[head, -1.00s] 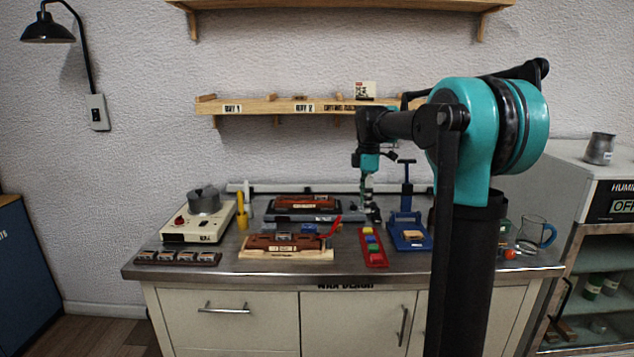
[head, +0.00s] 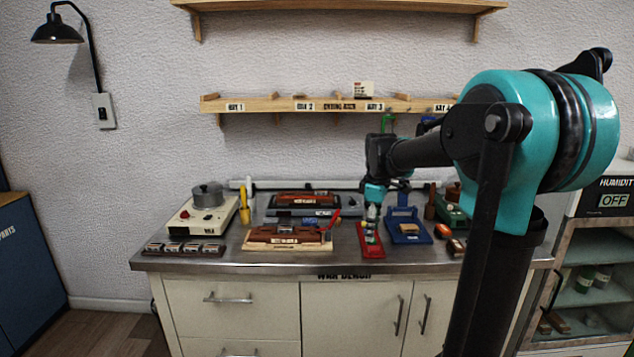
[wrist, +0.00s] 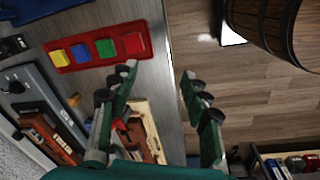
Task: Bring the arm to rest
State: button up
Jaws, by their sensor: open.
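My arm reaches in from the right in the head view, its teal and black links raised over the bench. My gripper (head: 371,232) hangs pointing down near the red tray (head: 372,253). In the wrist view my gripper (wrist: 157,77) has its two green fingers wide apart with nothing between them. The bench's front edge and the floor show between and beyond the fingers. The red tray also shows in the wrist view (wrist: 58,62), beyond the left finger, with yellow, blue, green and red blocks on it.
The bench (head: 225,267) holds a hot plate with a pot (head: 208,194), brown wooden assemblies (head: 287,235) and a blue press (head: 406,228). A shelf (head: 330,104) spans the wall behind. A wooden barrel (wrist: 270,25) stands on the floor in the wrist view.

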jog(key=s+d+f+m+t, duration=0.1)
jog(key=s+f+m, duration=0.5)
jog(key=s+f, duration=0.3)
jog(key=s+d+f+m+t, duration=0.1)
jog(key=s+f+m, duration=0.6)
jog(key=s, duration=0.7)
notch_tip(320, 180, down, 2)
jog(key=shift+d+f+t, duration=0.1)
jog(key=shift+d+t, duration=0.3)
jog(key=shift+t, duration=0.1)
